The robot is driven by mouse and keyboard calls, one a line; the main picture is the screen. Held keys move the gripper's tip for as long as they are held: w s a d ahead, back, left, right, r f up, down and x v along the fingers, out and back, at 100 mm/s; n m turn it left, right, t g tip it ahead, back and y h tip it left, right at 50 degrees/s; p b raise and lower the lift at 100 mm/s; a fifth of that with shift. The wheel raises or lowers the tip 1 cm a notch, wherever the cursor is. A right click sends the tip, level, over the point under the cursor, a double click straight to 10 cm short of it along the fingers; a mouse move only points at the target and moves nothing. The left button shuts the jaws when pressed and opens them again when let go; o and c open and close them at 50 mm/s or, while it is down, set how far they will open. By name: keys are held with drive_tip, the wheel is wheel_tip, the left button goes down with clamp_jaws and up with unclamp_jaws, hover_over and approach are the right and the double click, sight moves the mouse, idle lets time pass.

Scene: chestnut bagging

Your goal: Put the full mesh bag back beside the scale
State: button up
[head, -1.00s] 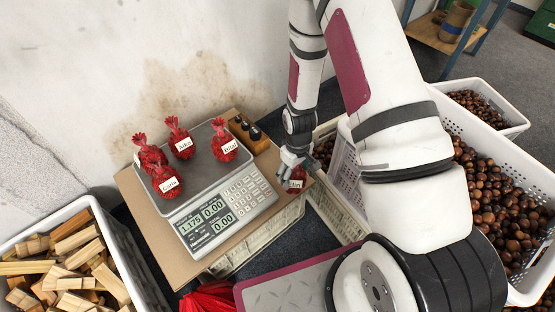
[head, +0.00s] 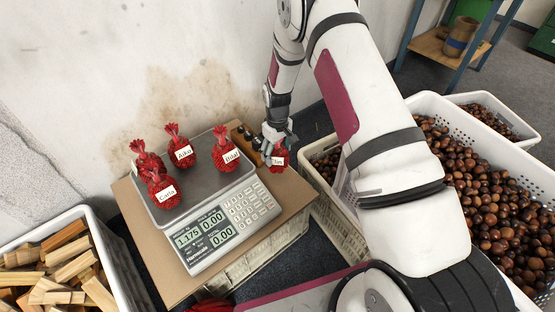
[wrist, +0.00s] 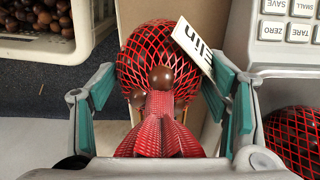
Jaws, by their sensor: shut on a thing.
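The full red mesh bag (head: 278,162), with a white tag reading "Elin" in the wrist view (wrist: 150,65), is at the right side of the scale, over the brown board. My gripper (head: 277,140) is above it and shut on its gathered neck. In the wrist view, my gripper (wrist: 168,105) has its teal-padded fingers on either side of the bag. Whether the bag's underside touches the board is hidden. The scale (head: 212,228) stands beside it, its top display reading 1.175.
Several tagged red bags sit on the scale's pan (head: 200,200). A dark wooden block with small knobs (head: 247,135) stands behind the held bag. The board (head: 290,200) is bare right of the keypad. Chestnut crates (head: 325,185) stand right; a firewood crate (head: 115,255) stands left.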

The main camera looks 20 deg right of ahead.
sight(277, 158)
drive_tip(key=shift+f+b, duration=0.7)
drive_tip(key=shift+f, duration=0.9)
drive_tip(key=shift+f, duration=0.1)
drive_tip(key=o, duration=1.5)
drive_tip(key=shift+o, duration=0.2)
